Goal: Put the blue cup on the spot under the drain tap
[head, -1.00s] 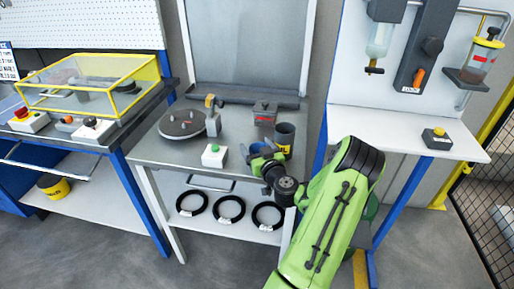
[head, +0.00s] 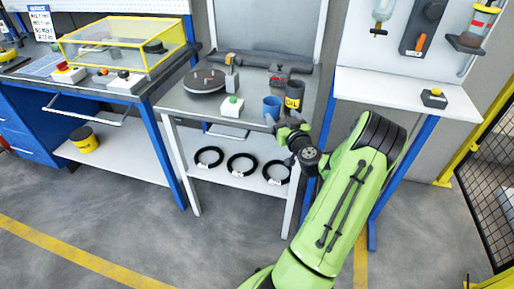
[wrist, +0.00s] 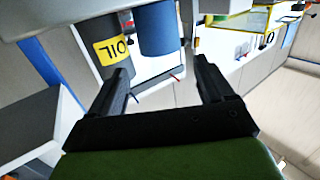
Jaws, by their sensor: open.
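The blue cup (head: 271,107) stands upright near the front edge of the grey middle table (head: 190,101), left of a dark OIL container. My gripper (head: 282,126) is in front of the table edge, close to the cup. In the wrist view my gripper (wrist: 161,70) is open, with nothing between its fingers. A clear vessel with a small tap (head: 378,31) hangs on the right panel, above the white shelf (head: 385,93). No marked spot can be made out.
The OIL container (head: 294,96) stands close to the cup's right. A yellow-framed clear case (head: 120,45) is further left.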

